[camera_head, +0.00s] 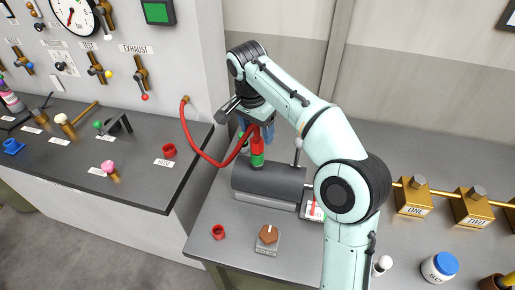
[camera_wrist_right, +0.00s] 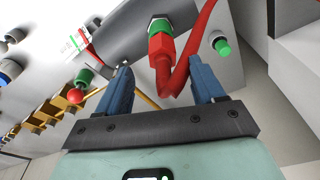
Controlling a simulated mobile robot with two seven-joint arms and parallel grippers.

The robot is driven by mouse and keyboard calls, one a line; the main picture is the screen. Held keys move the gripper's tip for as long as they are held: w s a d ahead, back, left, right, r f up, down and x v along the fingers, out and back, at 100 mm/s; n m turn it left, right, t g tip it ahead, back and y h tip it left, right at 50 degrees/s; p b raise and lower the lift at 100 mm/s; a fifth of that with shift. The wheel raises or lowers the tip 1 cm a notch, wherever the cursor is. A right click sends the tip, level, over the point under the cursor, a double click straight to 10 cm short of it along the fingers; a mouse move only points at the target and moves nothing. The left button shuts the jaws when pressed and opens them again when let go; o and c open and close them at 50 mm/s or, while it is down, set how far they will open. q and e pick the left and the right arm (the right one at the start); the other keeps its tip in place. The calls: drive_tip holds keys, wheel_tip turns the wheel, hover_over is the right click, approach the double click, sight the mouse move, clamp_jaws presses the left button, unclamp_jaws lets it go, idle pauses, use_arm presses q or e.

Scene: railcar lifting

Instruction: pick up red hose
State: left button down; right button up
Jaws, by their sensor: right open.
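The red hose (camera_head: 200,152) runs from the wall down over the gap between the counters and up under my right gripper (camera_head: 256,131). Its red end fitting (camera_head: 257,147) stands upright on a green fitting (camera_head: 257,160) on top of the grey cylinder (camera_head: 268,180). In the right wrist view, my right gripper (camera_wrist_right: 163,84) is open, its blue fingers apart. The hose (camera_wrist_right: 184,72) and its red end (camera_wrist_right: 161,55) show between and beyond the fingers, with no clear contact. My left gripper is not in view.
A small red ring (camera_head: 218,232) and a dial box (camera_head: 268,238) sit at the near edge of the bench. Gold blocks (camera_head: 414,198) on a rod and a blue-lidded jar (camera_head: 440,266) stand on the right. The left counter (camera_head: 130,180) holds small parts.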

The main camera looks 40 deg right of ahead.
sight(258, 139)
drive_tip(key=shift+w+f, duration=0.15)
drive_tip(key=shift+f, duration=0.15)
drive_tip(key=f, duration=0.1)
drive_tip(key=f+b, duration=0.1)
drive_tip(key=f, duration=0.2)
drive_tip(key=shift+d+f, duration=0.35)
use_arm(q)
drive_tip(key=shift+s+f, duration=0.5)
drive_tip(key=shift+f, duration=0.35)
use_arm(e)
drive_tip(key=shift+w, duration=0.15)
drive_tip(key=c, duration=1.2)
